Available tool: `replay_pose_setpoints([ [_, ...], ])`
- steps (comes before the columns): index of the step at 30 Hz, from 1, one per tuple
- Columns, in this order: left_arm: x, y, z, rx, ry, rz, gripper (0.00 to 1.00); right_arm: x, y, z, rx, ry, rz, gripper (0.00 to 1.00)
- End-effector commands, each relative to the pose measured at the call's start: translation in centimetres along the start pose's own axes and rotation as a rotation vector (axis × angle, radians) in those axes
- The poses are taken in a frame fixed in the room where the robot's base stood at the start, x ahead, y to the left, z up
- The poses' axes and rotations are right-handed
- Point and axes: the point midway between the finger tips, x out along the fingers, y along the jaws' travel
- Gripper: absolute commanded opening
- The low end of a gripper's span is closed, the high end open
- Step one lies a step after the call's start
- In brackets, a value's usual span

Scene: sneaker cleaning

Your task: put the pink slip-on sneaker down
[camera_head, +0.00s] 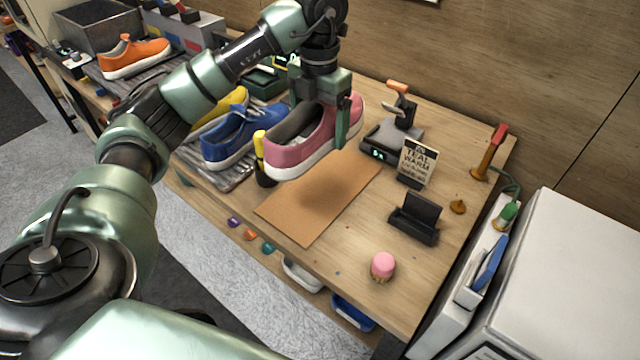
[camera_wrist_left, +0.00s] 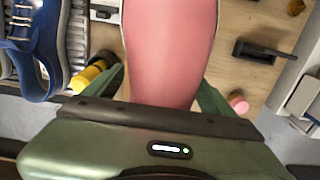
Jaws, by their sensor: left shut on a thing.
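The pink slip-on sneaker (camera_head: 302,142) has a white sole and hangs over the tan mat (camera_head: 341,199) on the workbench, with a shadow on the mat below it. In the left wrist view the pink sneaker (camera_wrist_left: 170,50) fills the middle between my left gripper's green fingers (camera_wrist_left: 160,92). My right gripper is not in view.
A blue sneaker (camera_head: 233,137) and a yellow sneaker (camera_head: 222,111) stand on a rack at left, beside a yellow-topped bottle (camera_head: 260,160).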

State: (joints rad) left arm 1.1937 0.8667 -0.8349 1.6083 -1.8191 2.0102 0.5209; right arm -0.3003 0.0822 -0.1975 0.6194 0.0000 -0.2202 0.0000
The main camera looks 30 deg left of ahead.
Motion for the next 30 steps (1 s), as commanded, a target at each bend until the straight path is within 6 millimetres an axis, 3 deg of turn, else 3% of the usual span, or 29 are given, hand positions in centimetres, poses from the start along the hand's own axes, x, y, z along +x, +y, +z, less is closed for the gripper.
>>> replay_pose_setpoints([
  [1,2.0,-0.1,-0.1,0.001,0.006,-0.004,0.29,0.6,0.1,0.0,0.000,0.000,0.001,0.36],
  [12,10.0,0.0,-0.1,0.003,0.002,0.001,0.29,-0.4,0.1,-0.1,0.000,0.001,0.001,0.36],
  [20,12.0,0.0,0.0,0.003,0.000,0.000,0.29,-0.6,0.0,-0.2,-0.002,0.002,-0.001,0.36],
  [27,15.2,-0.1,0.0,0.004,0.000,-0.001,0.29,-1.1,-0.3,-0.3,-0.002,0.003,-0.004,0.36],
  [30,15.3,-0.1,0.0,0.004,-0.003,0.000,0.29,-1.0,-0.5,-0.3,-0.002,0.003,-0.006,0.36],
])
